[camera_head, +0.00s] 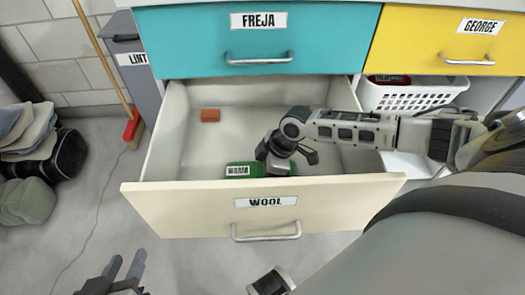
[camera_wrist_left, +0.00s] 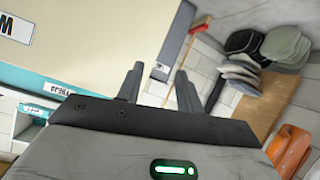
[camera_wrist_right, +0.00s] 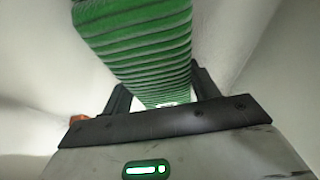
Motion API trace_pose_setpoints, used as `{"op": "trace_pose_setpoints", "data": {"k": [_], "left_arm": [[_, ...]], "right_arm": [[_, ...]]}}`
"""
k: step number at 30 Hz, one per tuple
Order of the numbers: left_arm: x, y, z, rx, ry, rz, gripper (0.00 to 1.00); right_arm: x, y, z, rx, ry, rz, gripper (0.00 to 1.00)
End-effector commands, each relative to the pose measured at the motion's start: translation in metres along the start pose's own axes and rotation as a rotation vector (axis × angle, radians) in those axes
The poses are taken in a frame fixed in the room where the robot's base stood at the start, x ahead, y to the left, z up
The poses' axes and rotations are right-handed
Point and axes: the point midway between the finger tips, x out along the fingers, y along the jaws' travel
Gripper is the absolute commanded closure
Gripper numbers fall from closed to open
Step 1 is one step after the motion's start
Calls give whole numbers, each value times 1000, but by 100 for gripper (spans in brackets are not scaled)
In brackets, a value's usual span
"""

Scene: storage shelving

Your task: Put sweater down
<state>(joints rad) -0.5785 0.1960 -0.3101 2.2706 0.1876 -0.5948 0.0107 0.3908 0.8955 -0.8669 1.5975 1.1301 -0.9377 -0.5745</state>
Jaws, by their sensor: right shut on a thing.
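The green ribbed sweater (camera_head: 241,170), with a white label, is inside the open cream drawer marked WOOL (camera_head: 180,207), close behind its front panel. My right gripper (camera_head: 282,163) reaches down into the drawer at the sweater. In the right wrist view the sweater (camera_wrist_right: 140,45) sits between the fingers (camera_wrist_right: 155,88), which are shut on it. Whether it touches the drawer floor I cannot tell. My left gripper (camera_head: 125,263) is outside the drawer, low at the left; its fingers (camera_wrist_left: 160,72) are apart and empty.
A small orange-brown block (camera_head: 210,115) lies at the drawer's back left. A teal FREJA drawer (camera_head: 190,40) and a yellow GEORGE drawer (camera_head: 420,35) are above. A white basket (camera_head: 410,97) stands right.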

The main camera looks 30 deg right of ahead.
Motion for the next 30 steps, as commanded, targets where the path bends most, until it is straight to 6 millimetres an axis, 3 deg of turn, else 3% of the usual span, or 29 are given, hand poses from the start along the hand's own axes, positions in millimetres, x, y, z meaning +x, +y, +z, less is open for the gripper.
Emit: {"op": "trace_pose_setpoints", "data": {"k": [2,3,4,5,13,17,30], "left_arm": [[1,0,1,0,1,0,64],[0,0,0,0,2,0,64],[0,0,0,0,3,0,64],[0,0,0,0,3,0,64],[0,0,-1,0,4,1,64],[-2,1,-4,1,-3,1,64],[-2,-10,18,-22,-169,-39,64]], "right_arm": [[3,0,0,0,2,1,70],[2,0,1,0,0,0,29],[2,0,1,0,0,0,21],[2,0,1,0,0,0,18],[1,0,0,0,0,0,18],[-10,1,0,1,-2,2,18],[-99,0,-1,0,-3,1,18]]}}
